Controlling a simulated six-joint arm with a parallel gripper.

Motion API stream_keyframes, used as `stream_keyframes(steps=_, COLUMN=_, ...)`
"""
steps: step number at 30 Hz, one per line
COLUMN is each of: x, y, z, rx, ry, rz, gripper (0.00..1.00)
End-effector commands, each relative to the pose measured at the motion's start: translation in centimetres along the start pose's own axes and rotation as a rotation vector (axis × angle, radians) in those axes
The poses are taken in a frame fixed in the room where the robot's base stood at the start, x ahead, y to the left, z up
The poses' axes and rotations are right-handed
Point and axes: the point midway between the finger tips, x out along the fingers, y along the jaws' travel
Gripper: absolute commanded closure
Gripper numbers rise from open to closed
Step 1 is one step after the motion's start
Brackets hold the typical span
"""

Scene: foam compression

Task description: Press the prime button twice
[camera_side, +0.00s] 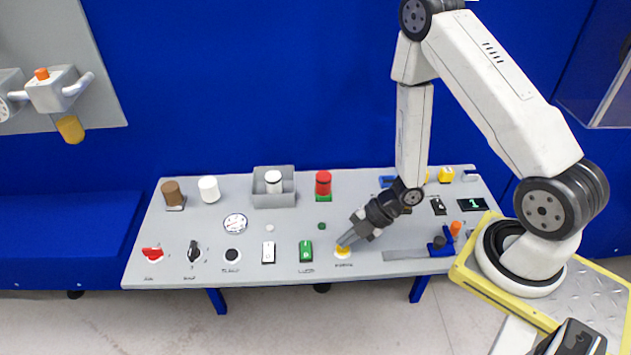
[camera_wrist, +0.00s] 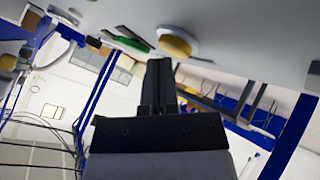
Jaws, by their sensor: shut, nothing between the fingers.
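The yellow button (camera_side: 342,252) in a white ring sits at the front edge of the grey panel (camera_side: 200,262), with a small label too blurred to read surely. It also shows in the wrist view as a yellow disc in a white ring (camera_wrist: 175,45). My gripper (camera_side: 345,241) is shut and empty, tilted down to the left, with its tips at the button in the side view. In the wrist view the fingertips (camera_wrist: 160,62) lie just beside the yellow disc. I cannot tell whether they touch it. A small display (camera_side: 472,204) at the right shows a green 1.
A green switch (camera_side: 306,251) is left of the button, and a grey slot with a dark blue slider (camera_side: 438,243) is to the right. A red cylinder (camera_side: 323,183) and a grey bin (camera_side: 273,198) holding a white cylinder stand behind. Free room lies above the panel's left half.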

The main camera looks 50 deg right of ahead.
Motion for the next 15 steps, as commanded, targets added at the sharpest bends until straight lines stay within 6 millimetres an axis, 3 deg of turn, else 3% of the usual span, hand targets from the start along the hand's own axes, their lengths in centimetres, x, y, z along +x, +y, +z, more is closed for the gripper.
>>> stream_keyframes(steps=15, x=0.63, y=-0.51, z=0.37, rx=0.012, ry=0.002, rz=-0.006, gripper=1.0)
